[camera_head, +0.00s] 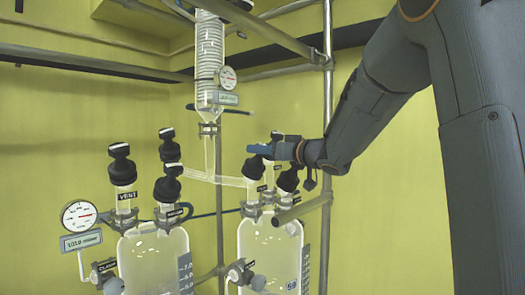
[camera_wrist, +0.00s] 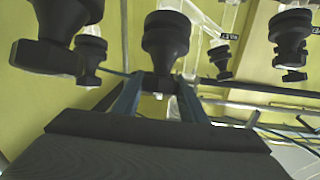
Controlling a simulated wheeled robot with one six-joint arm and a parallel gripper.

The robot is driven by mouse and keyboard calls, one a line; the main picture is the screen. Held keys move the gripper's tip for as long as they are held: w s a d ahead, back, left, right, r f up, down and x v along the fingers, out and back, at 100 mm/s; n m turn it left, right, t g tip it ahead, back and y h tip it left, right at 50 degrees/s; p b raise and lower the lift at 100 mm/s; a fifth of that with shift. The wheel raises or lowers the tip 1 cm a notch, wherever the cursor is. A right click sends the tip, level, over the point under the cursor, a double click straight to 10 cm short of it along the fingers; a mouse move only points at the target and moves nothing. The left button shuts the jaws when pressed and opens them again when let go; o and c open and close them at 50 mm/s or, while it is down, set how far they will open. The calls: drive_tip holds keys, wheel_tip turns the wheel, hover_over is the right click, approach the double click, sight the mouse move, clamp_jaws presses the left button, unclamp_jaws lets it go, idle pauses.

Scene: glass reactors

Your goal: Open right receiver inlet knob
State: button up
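The right receiver (camera_head: 258,240) is a clear glass vessel with several black knobs on top. In the head view, my gripper (camera_head: 262,148) reaches in from the right, its blue fingers at the top of the left black knob (camera_head: 253,168). In the wrist view, a black knob (camera_wrist: 166,35) is centred ahead, and its flat handle lies between the two blue fingertips of my gripper (camera_wrist: 161,85). I see no clear gap, but contact cannot be confirmed. Another black knob (camera_head: 288,180) stands to the right. The inlet label is not readable.
Close neighbouring knobs flank the fingers in the wrist view, at left (camera_wrist: 68,15) and right (camera_wrist: 290,28). The left vessel (camera_head: 150,262) has its own knobs and a round gauge (camera_head: 79,215). A glass column (camera_head: 209,55) and metal frame pole (camera_head: 327,120) stand nearby.

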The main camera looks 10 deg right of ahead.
drive_tip(key=c, duration=0.4)
drive_tip(key=shift+o, duration=0.2)
drive_tip(key=shift+n+y+p, duration=0.3)
drive_tip(key=shift+p, duration=0.05)
drive_tip(key=shift+d+n+g+y+p, duration=0.1)
drive_tip(key=shift+n+g+y+p, duration=0.7)
drive_tip(key=shift+n+y+p, duration=0.3)
drive_tip(key=n+g+y+p, duration=0.1)
drive_tip(key=n+g+y, duration=0.1)
drive_tip(key=n, duration=0.1)
drive_tip(key=shift+n+g, duration=0.3)
drive_tip(key=shift+n, duration=0.1)
drive_tip(key=n+g+y, duration=0.1)
drive_tip(key=n+g, duration=0.1)
drive_tip(key=n, duration=0.1)
drive_tip(key=n+g+y+p, duration=0.1)
drive_tip(key=n+g, duration=0.1)
drive_tip(key=g, duration=0.1)
drive_tip(key=shift+n+y, duration=0.3)
drive_tip(key=shift+n, duration=0.1)
drive_tip(key=shift+n+g, duration=2.1)
drive_tip(key=shift+g, duration=0.1)
